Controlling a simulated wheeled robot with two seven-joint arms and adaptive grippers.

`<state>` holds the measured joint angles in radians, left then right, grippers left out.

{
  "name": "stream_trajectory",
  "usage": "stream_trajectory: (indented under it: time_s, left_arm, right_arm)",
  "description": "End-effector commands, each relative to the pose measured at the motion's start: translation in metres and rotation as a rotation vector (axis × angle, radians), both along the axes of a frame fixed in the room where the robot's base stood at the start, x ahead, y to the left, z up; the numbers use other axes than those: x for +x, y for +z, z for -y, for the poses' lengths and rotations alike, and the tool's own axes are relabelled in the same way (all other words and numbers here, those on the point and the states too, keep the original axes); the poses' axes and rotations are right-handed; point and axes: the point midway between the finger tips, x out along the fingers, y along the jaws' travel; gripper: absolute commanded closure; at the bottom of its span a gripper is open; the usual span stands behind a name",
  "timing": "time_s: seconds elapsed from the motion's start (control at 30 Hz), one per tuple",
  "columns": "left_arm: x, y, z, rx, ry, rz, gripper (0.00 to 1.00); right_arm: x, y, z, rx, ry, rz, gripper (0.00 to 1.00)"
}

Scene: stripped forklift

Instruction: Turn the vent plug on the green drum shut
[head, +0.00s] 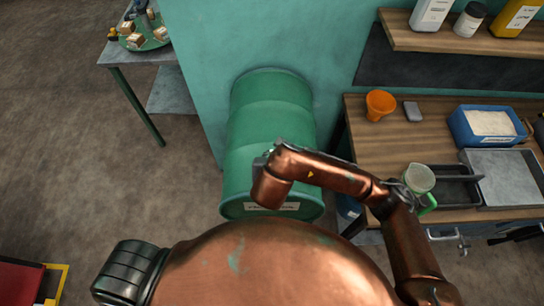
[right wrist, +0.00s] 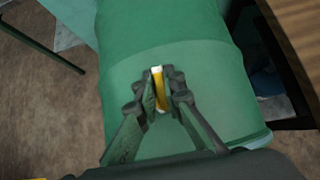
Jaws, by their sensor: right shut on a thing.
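The green drum (head: 270,110) stands out in the middle of the head view, against the teal wall, and looks to lie on its side. It fills much of the right wrist view (right wrist: 205,70). My right gripper (right wrist: 161,92) is over the drum's curved side, its two fingers closed around a narrow yellow piece with a pale end, which looks like the vent plug (right wrist: 158,88). The fingers hide its sides, and its base is not clear. In the head view my copper right arm covers this spot. My left gripper is not in view.
A grey table (head: 140,50) is at upper left. The floor left of the drum is clear.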

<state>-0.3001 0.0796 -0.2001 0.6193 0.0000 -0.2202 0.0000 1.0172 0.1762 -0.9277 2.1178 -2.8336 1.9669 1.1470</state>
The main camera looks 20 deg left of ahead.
Motion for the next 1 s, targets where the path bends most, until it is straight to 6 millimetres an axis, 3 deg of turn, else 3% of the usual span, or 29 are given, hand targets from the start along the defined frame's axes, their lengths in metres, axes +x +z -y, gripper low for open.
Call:
stream_trajectory:
  time_s: [0.4, 0.43, 0.67, 1.0]
  left_arm:
    - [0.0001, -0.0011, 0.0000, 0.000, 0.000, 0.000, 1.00]
    - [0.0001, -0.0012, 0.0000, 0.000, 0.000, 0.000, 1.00]
    - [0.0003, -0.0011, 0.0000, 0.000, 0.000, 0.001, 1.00]
    - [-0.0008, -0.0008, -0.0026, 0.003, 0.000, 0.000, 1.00]
  right_arm:
    - [-0.0020, -0.0029, 0.0005, -0.004, -0.006, -0.008, 1.00]
    - [-0.0020, -0.0029, 0.0005, -0.004, -0.006, -0.008, 0.90]
    - [-0.0011, -0.0018, 0.0004, -0.003, -0.006, -0.005, 0.74]
    - [-0.0014, 0.0006, 0.0003, -0.001, -0.004, -0.002, 0.74]
